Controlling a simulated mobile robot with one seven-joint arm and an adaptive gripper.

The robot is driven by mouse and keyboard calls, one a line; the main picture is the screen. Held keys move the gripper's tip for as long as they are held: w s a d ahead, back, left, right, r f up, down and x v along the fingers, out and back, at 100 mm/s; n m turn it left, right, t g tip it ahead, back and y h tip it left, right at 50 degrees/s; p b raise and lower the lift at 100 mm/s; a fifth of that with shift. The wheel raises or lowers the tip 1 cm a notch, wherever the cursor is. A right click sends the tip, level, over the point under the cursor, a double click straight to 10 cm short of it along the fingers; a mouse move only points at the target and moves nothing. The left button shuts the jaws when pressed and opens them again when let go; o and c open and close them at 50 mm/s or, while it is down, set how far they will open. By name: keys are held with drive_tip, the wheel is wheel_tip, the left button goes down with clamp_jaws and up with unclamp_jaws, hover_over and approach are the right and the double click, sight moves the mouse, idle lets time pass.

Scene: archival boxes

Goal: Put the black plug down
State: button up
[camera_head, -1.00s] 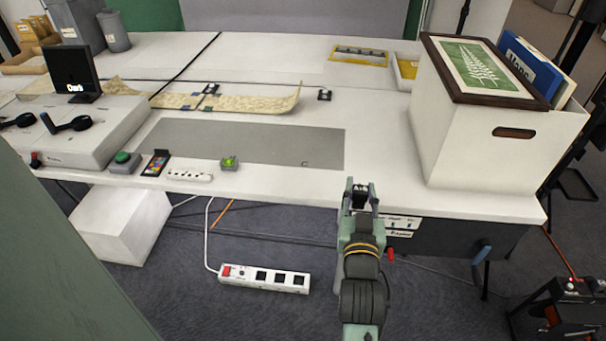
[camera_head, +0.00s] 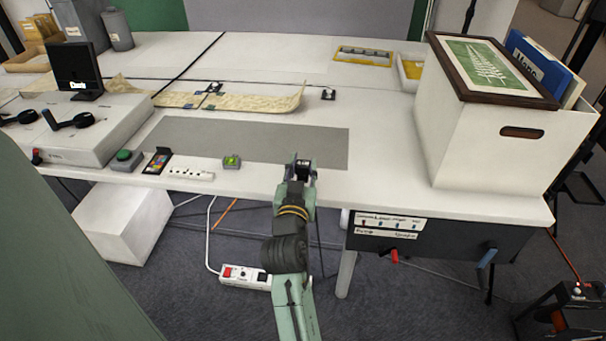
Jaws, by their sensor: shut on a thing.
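My gripper (camera_head: 301,166) is over the front edge of the white table, at the lower edge of the grey mat (camera_head: 240,138). It is shut on a small black thing, the black plug (camera_head: 302,171), which shows only partly between the fingers. I cannot tell whether the plug touches the table or hangs just above it. My arm reaches up from the bottom of the view and hides part of the floor power strip.
A white box (camera_head: 482,145) with a framed picture on top stands at the right of the table (camera_head: 395,180). The tabletop between gripper and box is clear.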

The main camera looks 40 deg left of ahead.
sight(303, 179)
drive_tip(key=shift+f, duration=1.45)
drive_tip(key=shift+f, duration=0.2)
drive_tip(key=o, duration=1.2)
drive_tip(key=shift+r, duration=0.1)
drive_tip(key=shift+c, duration=0.2)
